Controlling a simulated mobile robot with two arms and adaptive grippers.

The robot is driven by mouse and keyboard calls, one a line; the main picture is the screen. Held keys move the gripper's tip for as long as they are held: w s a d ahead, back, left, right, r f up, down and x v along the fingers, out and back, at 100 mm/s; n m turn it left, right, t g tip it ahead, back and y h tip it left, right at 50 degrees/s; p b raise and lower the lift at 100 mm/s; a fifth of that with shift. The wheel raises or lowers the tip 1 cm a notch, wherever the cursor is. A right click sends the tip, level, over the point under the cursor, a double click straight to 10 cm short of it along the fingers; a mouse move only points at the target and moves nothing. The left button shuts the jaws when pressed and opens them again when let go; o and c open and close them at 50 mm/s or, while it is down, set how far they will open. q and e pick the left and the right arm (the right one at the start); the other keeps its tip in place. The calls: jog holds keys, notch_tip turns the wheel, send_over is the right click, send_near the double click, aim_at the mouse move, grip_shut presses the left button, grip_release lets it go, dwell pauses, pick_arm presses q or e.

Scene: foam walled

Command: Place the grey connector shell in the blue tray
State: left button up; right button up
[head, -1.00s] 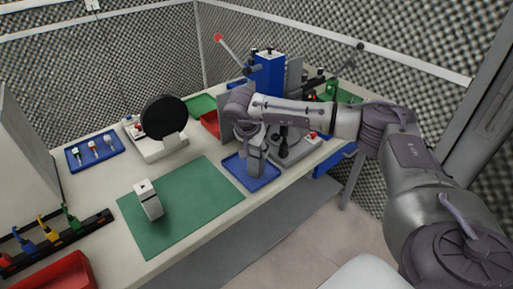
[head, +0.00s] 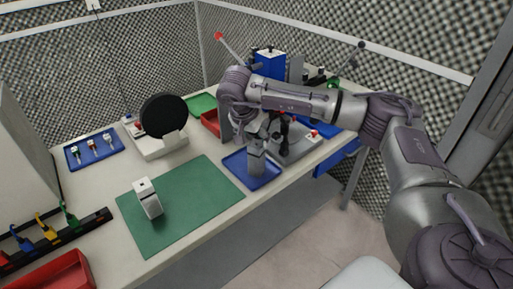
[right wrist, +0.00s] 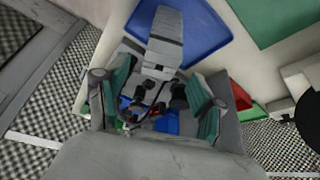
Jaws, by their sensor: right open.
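My right gripper (head: 252,133) is just above the shell in the head view. In the right wrist view its teal-padded fingers (right wrist: 162,92) are spread apart, with nothing between them, and the shell is beyond the tips. My left gripper is not in view.
A pale grey block (head: 148,199) stands on the green mat (head: 190,211). A press-like fixture (head: 297,143) stands right of the tray. A round black disc (head: 164,116) on a white base, a red bin (head: 211,121) and a small-parts blue tray (head: 84,157) are behind.

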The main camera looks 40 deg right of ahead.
jog(key=b+v, duration=0.1)
jog(key=v, duration=0.5)
jog(key=shift+r, duration=0.4)
jog(key=shift+a, duration=0.2)
